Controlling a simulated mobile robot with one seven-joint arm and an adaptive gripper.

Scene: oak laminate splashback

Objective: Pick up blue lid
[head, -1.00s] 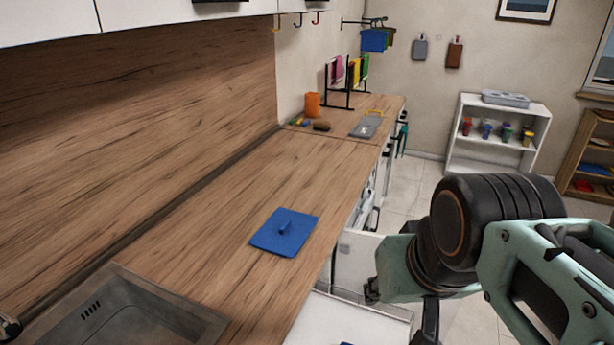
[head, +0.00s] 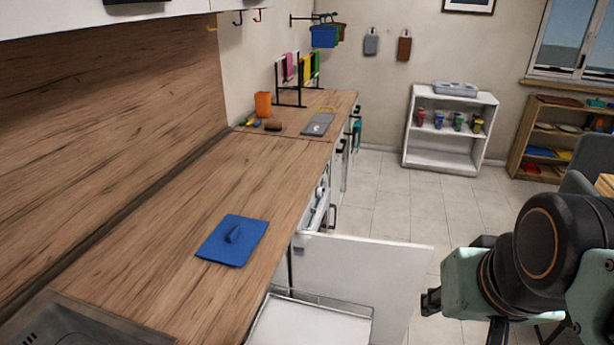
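The blue lid (head: 233,240) is a flat square with a small raised handle in its middle. It lies handle up on the wooden counter (head: 170,255), near the counter's front edge. My arm is at the lower right of the head view, out over the floor and well to the right of the lid. The end of my arm is apart from the lid and partly cut off by the picture's lower edge. The fingertips cannot be made out, so whether my gripper is open or shut does not show.
An open white door (head: 372,275) and a pulled-out white drawer or rack (head: 310,320) jut out below the counter, right of the lid. A sink (head: 85,325) lies at lower left. An orange cup (head: 263,104) stands farther back. The counter around the lid is clear.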

